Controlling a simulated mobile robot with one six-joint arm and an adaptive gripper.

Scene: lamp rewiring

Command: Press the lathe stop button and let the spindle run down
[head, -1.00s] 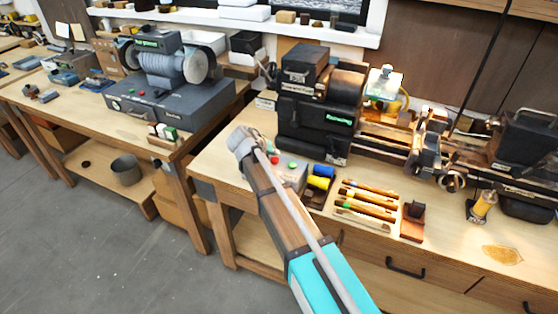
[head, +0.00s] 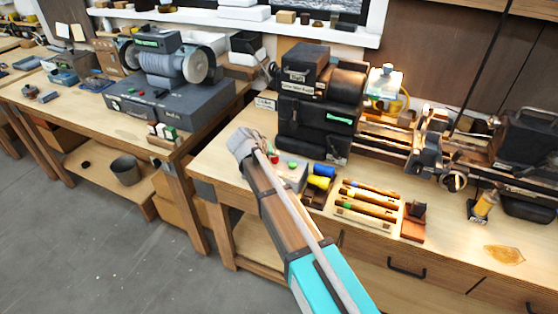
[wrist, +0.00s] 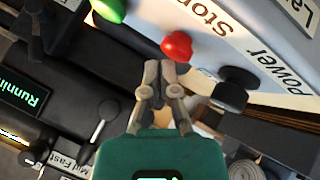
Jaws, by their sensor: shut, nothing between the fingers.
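In the wrist view, my gripper (wrist: 165,70) is shut and empty. Its fingertips are right at the red stop button (wrist: 177,46), beside the word "Stop"; I cannot tell whether they touch it or whether it is pressed in. A green button (wrist: 108,9) and a black knob (wrist: 232,90) labelled "Power" flank it. The control box (head: 297,176) sits at the front of the lathe (head: 312,118) in the head view, partly behind my arm. A green-lit display (wrist: 24,93) reads "Running". My gripper's fingers are hidden in the head view.
Right of the box lie a blue and a yellow cylinder (head: 318,183) and a rack of wood-handled tools (head: 365,202). A bench grinder (head: 172,75) stands on the left bench. A lever (wrist: 97,131) labelled "Mid" and "Fast" is close to my gripper.

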